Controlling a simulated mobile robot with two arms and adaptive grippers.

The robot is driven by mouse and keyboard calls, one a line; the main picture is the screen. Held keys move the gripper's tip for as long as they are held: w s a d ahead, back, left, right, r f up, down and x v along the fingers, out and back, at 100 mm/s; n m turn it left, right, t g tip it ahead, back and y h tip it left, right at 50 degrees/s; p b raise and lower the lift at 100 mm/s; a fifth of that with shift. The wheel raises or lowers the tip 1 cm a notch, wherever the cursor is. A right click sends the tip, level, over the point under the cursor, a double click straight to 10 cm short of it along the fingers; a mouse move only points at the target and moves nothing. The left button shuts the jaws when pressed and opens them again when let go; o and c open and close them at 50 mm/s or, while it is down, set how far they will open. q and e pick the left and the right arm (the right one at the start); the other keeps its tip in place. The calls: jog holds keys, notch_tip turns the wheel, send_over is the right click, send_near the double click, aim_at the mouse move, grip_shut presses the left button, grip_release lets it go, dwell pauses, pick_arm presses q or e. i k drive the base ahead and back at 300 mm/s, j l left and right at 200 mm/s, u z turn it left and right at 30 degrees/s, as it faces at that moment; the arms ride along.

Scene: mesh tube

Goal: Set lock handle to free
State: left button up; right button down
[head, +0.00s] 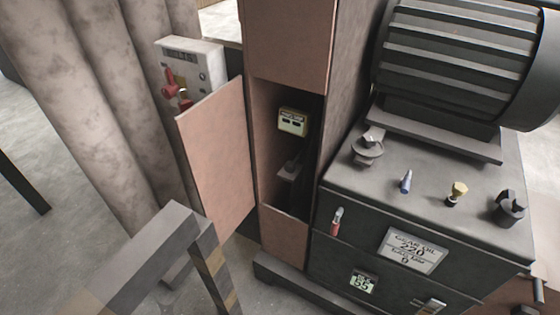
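I cannot tell for sure which part is the lock handle. A white box (198,62) at the upper left carries dark lettering I cannot read surely. A red handle (170,84) is on its front, with a second red part (185,99) below it. A small red-gripped lever (336,222) with a pale upper end is on the dark machine's front, near its left edge, tilted slightly. No "free" or "lock" marking is legible. Neither of my grippers shows in the head view.
A brown door (220,160) stands open beside a cabinet. A grey frame (130,255) occupies the lower left.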

aim_at(336, 222)
jog(key=i+j+z, duration=0.1)
jog(key=j+z, duration=0.3)
jog(key=i+j+z, duration=0.1)
jog(key=j+z, duration=0.75)
jog(key=j, duration=0.55)
jog(key=k+j+z, duration=0.1)
jog(key=j, duration=0.45)
jog(key=k+j, duration=0.15)
jog(key=j, duration=0.4)
